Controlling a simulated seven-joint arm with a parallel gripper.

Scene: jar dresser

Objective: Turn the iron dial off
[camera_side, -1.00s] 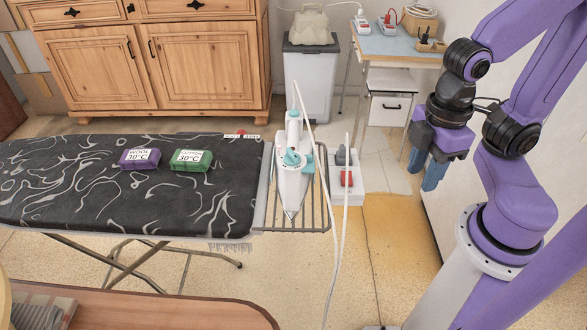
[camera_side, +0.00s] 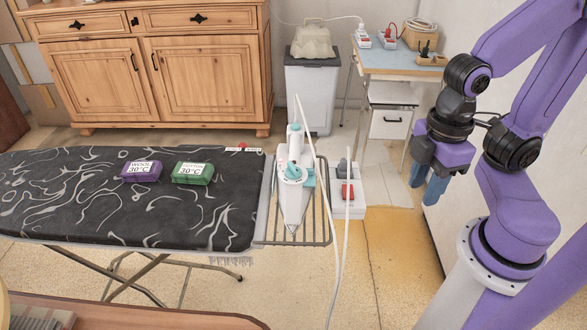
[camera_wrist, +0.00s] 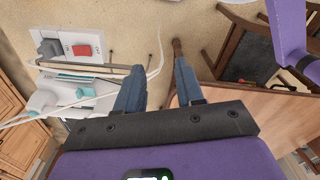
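The iron (camera_side: 292,205) is white with turquoise parts and rests on the wire rack at the right end of the ironing board. Its dial (camera_side: 292,173), white and turquoise, faces up on the body; its setting is too small to read.
White cables hang over the rack's right side. Purple (camera_side: 141,171) and green (camera_side: 193,173) blocks sit on the board (camera_side: 100,205).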

